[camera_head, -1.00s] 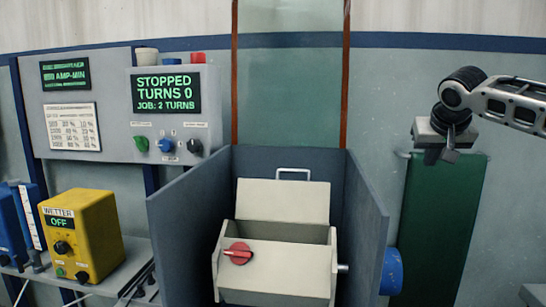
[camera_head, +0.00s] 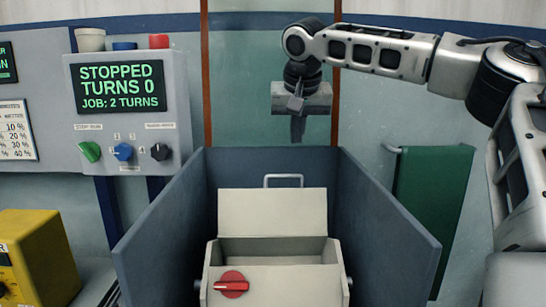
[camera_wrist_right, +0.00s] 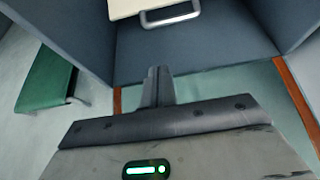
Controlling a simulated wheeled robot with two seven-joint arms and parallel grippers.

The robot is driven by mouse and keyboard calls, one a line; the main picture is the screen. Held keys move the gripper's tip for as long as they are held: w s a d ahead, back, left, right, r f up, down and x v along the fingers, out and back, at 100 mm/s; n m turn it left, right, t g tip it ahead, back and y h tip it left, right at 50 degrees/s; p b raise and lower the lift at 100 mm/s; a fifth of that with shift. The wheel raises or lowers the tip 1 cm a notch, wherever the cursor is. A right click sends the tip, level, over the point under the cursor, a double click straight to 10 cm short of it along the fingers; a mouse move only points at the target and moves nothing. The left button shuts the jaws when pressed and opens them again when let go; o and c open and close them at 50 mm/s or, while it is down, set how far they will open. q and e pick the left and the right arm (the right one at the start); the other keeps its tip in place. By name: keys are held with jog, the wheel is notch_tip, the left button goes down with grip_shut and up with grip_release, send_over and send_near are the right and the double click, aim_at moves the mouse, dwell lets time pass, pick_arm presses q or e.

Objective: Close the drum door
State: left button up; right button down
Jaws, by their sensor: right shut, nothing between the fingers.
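The drum (camera_head: 265,275) is a pale box with a red latch knob (camera_head: 231,284) on its front. Its door (camera_head: 272,212) stands open and raised at the back, with a metal handle (camera_head: 284,178) at its top edge. In the right wrist view the door (camera_wrist_right: 135,7) and its handle (camera_wrist_right: 171,15) show at the top. My right gripper (camera_head: 297,138) is above and behind the handle, apart from it, pointing down. Its fingers (camera_wrist_right: 158,75) are together and empty. My left gripper is not in view.
Blue-grey side walls (camera_head: 385,225) enclose the drum on both sides. A control panel (camera_head: 125,105) reads STOPPED, TURNS 0. A yellow box (camera_head: 40,260) is at lower left. A green panel (camera_head: 432,195) hangs at right.

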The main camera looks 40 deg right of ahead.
aim_at(293, 163)
jog(key=p+x, duration=0.1)
jog(key=x, duration=0.9)
jog(key=shift+w+r, duration=0.1)
jog(key=shift+a, duration=0.15)
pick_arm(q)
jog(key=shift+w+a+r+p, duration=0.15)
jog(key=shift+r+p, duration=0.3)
pick_arm(e)
jog(key=s+a, duration=0.2)
jog(key=s, duration=0.1)
jog(key=shift+a+r, duration=0.1)
jog(key=shift+r, duration=0.2)
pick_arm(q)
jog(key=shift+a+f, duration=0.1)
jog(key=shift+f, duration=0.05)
